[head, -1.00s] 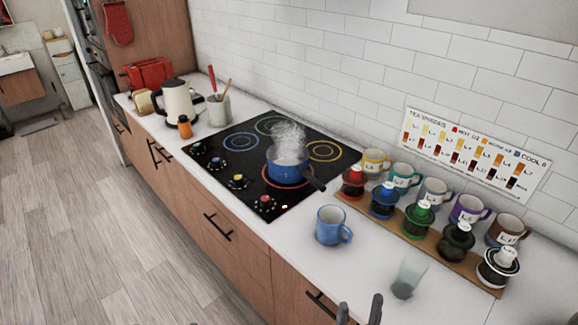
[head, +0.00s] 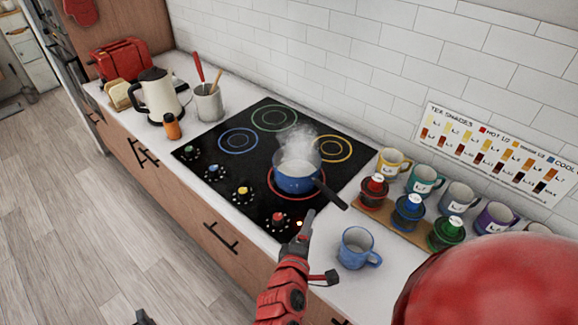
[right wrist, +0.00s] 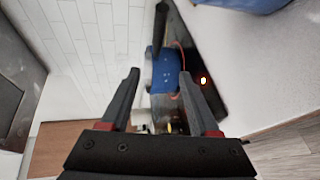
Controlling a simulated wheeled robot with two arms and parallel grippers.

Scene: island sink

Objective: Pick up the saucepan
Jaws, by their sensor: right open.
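The blue saucepan (head: 297,182) sits on the red-ringed front right burner, steaming. Its dark handle (head: 331,194) points toward the lower right, over the cooktop's edge. My right gripper (head: 319,245) is open and empty, in front of the saucepan and left of the blue mug. In the right wrist view the saucepan (right wrist: 165,72) shows beyond and between the spread fingers of my right gripper (right wrist: 159,78), apart from them, with its handle (right wrist: 161,28) toward the top. A dark tip, apparently my left gripper (head: 143,317), shows at the bottom edge; its jaws cannot be made out.
The blue mug (head: 357,248) stands close to my right gripper. Several mugs and lidded brewers (head: 409,209) line the counter at right. A kettle (head: 159,96), a utensil crock (head: 208,102) and an orange bottle (head: 172,126) stand left of the black cooktop (head: 220,158).

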